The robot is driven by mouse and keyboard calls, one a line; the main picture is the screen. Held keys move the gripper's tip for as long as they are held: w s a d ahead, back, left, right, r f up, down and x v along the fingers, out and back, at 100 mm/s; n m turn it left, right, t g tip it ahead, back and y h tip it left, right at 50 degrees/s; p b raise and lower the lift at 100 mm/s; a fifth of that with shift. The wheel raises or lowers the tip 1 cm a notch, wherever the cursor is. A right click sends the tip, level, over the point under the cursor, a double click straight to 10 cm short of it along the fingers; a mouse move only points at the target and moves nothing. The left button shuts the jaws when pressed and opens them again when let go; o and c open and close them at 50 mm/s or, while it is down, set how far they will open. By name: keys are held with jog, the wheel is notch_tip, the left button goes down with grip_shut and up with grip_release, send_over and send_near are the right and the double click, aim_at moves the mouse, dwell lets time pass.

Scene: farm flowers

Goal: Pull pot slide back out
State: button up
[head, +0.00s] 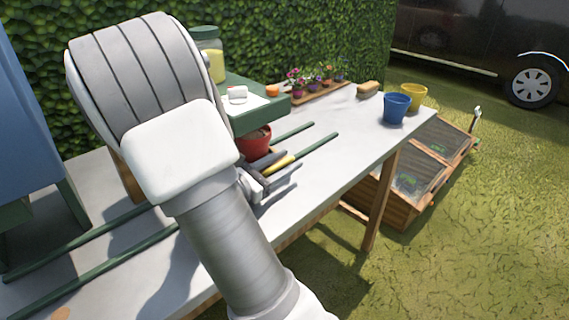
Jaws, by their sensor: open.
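A red pot (257,140) with dark soil sits on the bench under the green shelf-like housing (262,116). Two green rails (315,150) run along the bench past it and reappear on the left side. The slide under the pot is mostly hidden by my arm. My gripper (277,164) shows just below the pot, partly behind my arm, with dark open fingers. A yellow bar (281,163) lies between or beside the fingers; I cannot tell whether they touch it.
Blue (396,108) and yellow (413,95) pots stand at the bench's right end. A wooden flower tray (318,91) and brush (369,88) lie at the back. A blue cabinet-like object (30,120) stands left. The bench middle right of the rails is clear.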

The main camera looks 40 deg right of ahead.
jog(key=shift+c, duration=0.2)
grip_shut()
jog(key=shift+s+f, duration=0.15)
jog(key=shift+s, duration=0.05)
dwell(1.0)
